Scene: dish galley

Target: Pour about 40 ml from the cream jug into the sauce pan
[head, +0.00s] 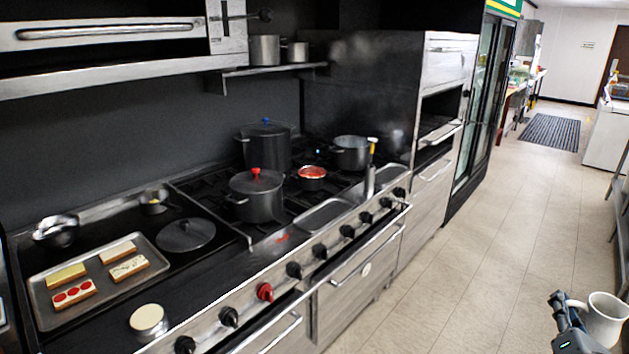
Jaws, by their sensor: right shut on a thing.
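My right gripper (572,318) is at the bottom right corner, over the floor and well away from the stove. It is shut on a white jug (606,320), which I take to be the cream jug; it looks roughly upright. Its contents cannot be made out. On the stove, a small pan with red contents (312,172) sits between larger pots and may be the sauce pan. An open grey pan (351,153) stands behind it to the right. My left gripper is not in view.
A bottle-like item (370,178) stands near the stove's front edge. A tray with toasts (48,314) lies at left. The floor (470,260) is clear.

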